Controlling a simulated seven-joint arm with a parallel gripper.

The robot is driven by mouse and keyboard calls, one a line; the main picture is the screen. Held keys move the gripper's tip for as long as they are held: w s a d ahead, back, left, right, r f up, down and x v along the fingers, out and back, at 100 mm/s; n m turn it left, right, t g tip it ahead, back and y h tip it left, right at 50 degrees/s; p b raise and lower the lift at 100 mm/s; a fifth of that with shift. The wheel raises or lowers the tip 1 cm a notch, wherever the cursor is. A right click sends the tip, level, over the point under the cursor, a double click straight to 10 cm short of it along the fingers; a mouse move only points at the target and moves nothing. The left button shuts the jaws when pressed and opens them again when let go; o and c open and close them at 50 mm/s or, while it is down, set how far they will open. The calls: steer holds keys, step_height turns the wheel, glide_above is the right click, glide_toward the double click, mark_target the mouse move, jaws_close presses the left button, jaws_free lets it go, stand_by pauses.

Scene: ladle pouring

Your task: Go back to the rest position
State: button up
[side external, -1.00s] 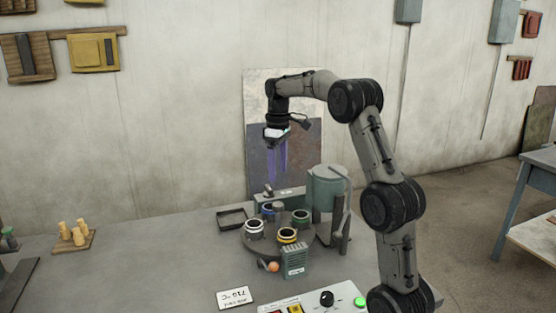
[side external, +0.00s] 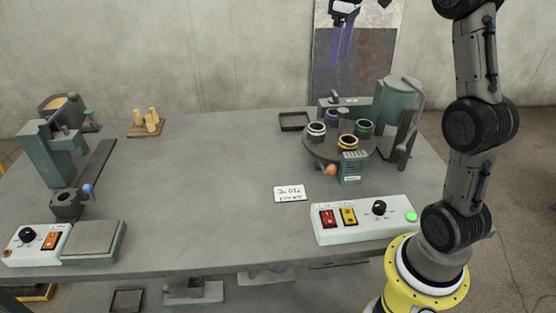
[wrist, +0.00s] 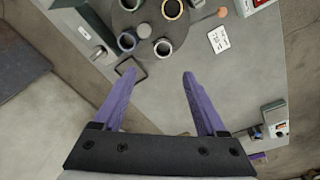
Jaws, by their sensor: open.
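My gripper (side external: 341,58) hangs in the air above and behind the round turntable (side external: 324,152), near the top edge of the side view. Its two purple fingers point down. In the wrist view my gripper (wrist: 158,74) has its fingers spread wide apart with nothing between them. The gripper is open and empty, clear of the things on the table. Part of my arm is cut off by the top edge of the side view.
The turntable carries several ringed cups, with a green cylinder (side external: 397,95) beside it. A black tray (side external: 294,121) and a white card (side external: 290,194) lie nearby. A control box (side external: 365,222) stands at the front. The middle of the grey table (side external: 210,180) is clear.

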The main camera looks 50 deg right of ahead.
steer(key=s+a+r+n+t, duration=0.1)
steer(key=s+a+r, duration=0.1)
steer(key=s+a, duration=0.5)
steer(key=s+a+r+n+t, duration=0.15)
steer(key=s+a, duration=0.25)
steer(key=a, duration=0.6)
steer(key=s+a+f+m+t, duration=0.2)
steer(key=s+a+f, duration=0.4)
steer(key=s+f, duration=0.4)
steer(key=shift+s+f+m+y, duration=0.25)
steer(key=shift+f+m+y, duration=0.05)
steer(key=shift+f+m, duration=0.6)
